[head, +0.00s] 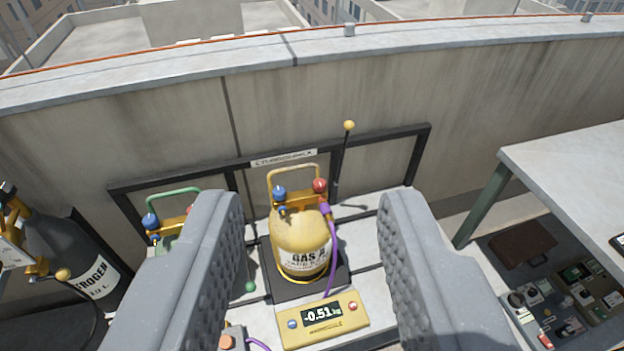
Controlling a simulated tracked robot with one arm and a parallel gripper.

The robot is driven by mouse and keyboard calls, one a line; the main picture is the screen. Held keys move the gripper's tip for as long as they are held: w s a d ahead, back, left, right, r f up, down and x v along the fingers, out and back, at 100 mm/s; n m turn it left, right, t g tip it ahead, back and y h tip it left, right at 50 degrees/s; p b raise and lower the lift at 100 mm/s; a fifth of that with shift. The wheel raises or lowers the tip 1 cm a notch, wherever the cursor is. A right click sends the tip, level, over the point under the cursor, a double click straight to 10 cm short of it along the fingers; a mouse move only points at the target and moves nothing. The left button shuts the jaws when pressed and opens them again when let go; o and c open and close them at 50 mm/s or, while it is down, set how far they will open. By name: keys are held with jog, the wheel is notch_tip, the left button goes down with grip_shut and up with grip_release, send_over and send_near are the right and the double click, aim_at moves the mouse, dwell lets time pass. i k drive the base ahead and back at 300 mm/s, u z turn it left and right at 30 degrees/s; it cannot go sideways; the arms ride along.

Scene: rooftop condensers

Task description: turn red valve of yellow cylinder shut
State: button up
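A blue valve (279,192) sits at the top left. A purple hose (332,250) runs down from the cylinder's right side. My gripper (308,215) is open and empty. Its two grey fingers appear large in front, one to each side of the cylinder, and seem apart from it. The left finger hides part of the neighbouring green-handled cylinder.
A yellow scale display (323,318) reads -0.51 in front. A black rail (270,160) and a rod with a yellow ball (349,125) stand behind. A dark nitrogen cylinder (70,262) is at left, a green-handled unit (174,192) nearer. A pale table (575,170) is at right.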

aim_at(318, 185)
jog(key=i, duration=0.9)
jog(key=z, duration=0.05)
